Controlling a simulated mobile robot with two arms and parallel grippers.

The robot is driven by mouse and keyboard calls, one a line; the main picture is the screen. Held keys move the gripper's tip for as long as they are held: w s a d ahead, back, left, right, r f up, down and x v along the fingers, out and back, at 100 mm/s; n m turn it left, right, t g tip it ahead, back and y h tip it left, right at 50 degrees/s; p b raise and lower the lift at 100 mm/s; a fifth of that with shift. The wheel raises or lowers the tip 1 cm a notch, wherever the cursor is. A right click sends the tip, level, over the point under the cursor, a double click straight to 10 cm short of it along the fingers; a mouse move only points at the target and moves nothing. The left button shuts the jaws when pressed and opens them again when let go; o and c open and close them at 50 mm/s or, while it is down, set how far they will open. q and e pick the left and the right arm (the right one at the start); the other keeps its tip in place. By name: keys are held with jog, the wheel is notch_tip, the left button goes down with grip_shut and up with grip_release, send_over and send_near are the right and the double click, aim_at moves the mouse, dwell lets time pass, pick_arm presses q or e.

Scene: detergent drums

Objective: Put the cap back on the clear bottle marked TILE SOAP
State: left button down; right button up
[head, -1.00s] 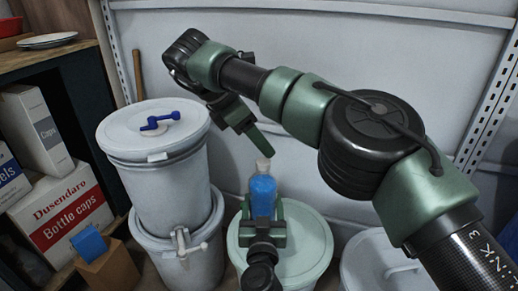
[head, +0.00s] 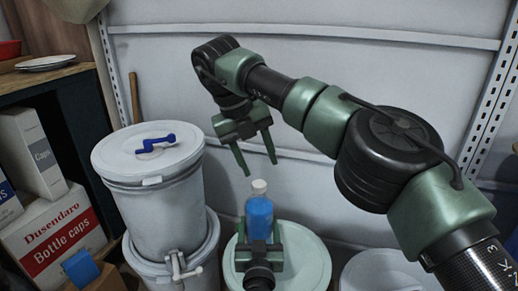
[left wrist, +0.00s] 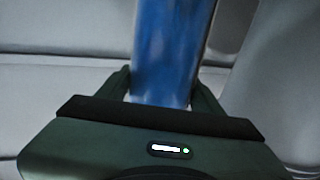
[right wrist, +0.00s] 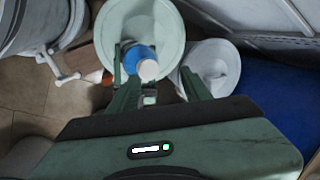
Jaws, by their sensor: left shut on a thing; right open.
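The clear bottle (head: 259,217) holds blue liquid and stands upright in my left gripper (head: 258,238), which is shut around its lower part. The bottle also fills the middle of the left wrist view (left wrist: 168,50). No marking on it can be read. A white cap (head: 259,186) sits on the bottle's mouth and looks level; it also shows from above in the right wrist view (right wrist: 148,70). How tightly it sits cannot be told. My right gripper (head: 260,167) is open and empty just above the cap, its fingers pointing down and apart from it.
A pale green drum lid (head: 310,262) lies below the bottle. Stacked white drums (head: 150,215) with a blue handle (head: 156,143) on top stand to the left. Another white lid (head: 375,275) is at lower right. A shelf with boxes (head: 55,235) is at far left.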

aim_at(259, 184)
jog(key=n, duration=0.4)
jog(key=shift+r+n+y, duration=0.2)
jog(key=shift+n+y, duration=0.2)
jog(key=n, duration=0.4)
jog(key=shift+d+r+n+g+y, duration=0.1)
jog(key=shift+r+n+g+y, duration=0.15)
jog(key=shift+n+g+y, duration=0.15)
jog(key=n, duration=0.4)
jog(key=shift+r+n+y, duration=0.3)
jog(key=shift+y, duration=0.1)
jog(key=n, duration=0.3)
jog(key=r+n+y, duration=0.1)
jog(key=n, duration=0.2)
jog(key=shift+w, duration=0.1)
jog(key=shift+f, duration=4.05)
